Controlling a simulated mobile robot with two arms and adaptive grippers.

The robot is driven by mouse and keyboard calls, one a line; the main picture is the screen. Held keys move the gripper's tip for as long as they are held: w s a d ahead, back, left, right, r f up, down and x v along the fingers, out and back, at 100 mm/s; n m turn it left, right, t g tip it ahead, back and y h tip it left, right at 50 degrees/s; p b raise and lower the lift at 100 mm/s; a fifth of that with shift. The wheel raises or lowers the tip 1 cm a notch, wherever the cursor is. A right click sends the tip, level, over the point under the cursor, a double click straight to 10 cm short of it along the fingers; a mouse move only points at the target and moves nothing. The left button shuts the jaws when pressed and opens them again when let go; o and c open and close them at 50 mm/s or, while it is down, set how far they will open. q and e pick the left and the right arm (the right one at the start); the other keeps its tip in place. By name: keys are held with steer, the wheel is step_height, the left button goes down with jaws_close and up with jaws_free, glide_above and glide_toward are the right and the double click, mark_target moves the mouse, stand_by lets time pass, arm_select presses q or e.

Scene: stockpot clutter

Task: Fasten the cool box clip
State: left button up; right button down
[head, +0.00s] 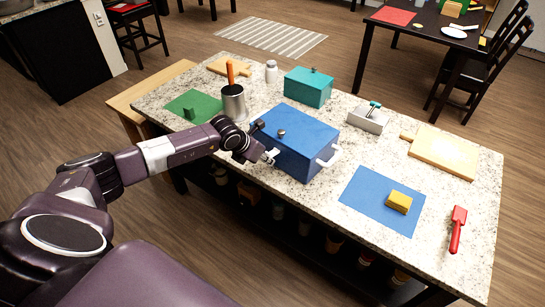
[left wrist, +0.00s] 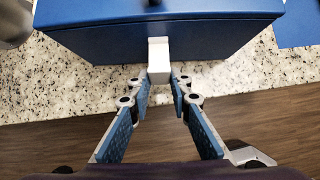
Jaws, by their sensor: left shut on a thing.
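The cool box (head: 303,150) is a blue box with its lid down and a small knob on top, standing at the front edge of the speckled counter. Its front wall fills the top of the left wrist view (left wrist: 110,40). A white clip (left wrist: 158,52) sits at the middle of that front wall. My left gripper (head: 269,157) is at the front of the box, its fingertips on either side of the clip's lower end, shut on it. In the head view the gripper mostly hides the clip. My right gripper is not in view.
A white handle (head: 330,156) sticks out of the box's right side. A grey pot (head: 233,104) with an orange-handled tool and a teal box (head: 308,88) stand behind. A blue mat (head: 375,208) with a yellow sponge (head: 399,202) lies right. The counter between is bare.

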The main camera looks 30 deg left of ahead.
arm_select(q)
steer(key=shift+w+r, duration=0.1)
steer(key=shift+r, duration=0.15)
steer(key=shift+r, duration=0.45)
steer(key=shift+w+r+p, duration=0.15)
steer(key=shift+r+p, duration=0.25)
steer(key=shift+r, duration=0.05)
